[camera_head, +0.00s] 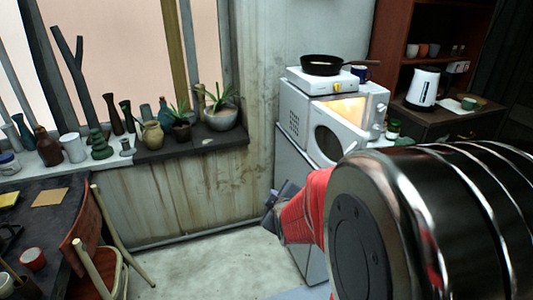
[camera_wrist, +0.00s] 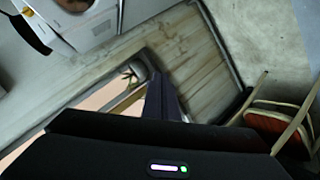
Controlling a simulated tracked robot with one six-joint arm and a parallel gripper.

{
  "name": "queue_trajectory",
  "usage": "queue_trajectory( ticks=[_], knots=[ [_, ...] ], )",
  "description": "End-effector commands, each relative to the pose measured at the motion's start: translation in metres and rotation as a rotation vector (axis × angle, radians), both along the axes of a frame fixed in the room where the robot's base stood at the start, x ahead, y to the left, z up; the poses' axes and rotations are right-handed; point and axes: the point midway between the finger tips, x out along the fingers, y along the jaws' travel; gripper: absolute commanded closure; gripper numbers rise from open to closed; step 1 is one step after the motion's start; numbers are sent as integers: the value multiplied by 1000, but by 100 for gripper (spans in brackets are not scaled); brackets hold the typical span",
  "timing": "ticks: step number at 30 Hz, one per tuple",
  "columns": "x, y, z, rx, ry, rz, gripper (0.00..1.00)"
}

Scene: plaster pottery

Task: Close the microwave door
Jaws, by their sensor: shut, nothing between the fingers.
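The white microwave (camera_head: 297,112) stands on a pale cabinet at the wall, right of centre in the head view. Its door (camera_head: 345,150), with a dark rounded window, stands open toward the room. The lit, yellowish inside shows behind it. Part of the microwave also shows at the top left of the wrist view (camera_wrist: 97,27). My gripper (camera_head: 269,207) is shut and empty. It is left of and below the door, apart from it. In the wrist view my fingers (camera_wrist: 163,92) are together, with nothing between them. My arm hides the lower right of the head view.
A small white hob (camera_head: 308,82) with a black pan (camera_head: 322,64) sits on the microwave. A shelf (camera_head: 215,134) with plants and vases runs along the window. A table and a chair (camera_head: 97,250) stand at left. The floor (camera_head: 205,265) between is clear.

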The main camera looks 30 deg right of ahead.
Motion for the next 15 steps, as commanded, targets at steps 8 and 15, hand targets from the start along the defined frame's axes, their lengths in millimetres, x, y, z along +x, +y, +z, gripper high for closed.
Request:
queue_trajectory(
  ticks=[8, 15],
  knots=[
    [0, -59, -29, -238, -54, 27, 100],
    [-16, -102, -48, -452, -95, 27, 100]
  ],
)
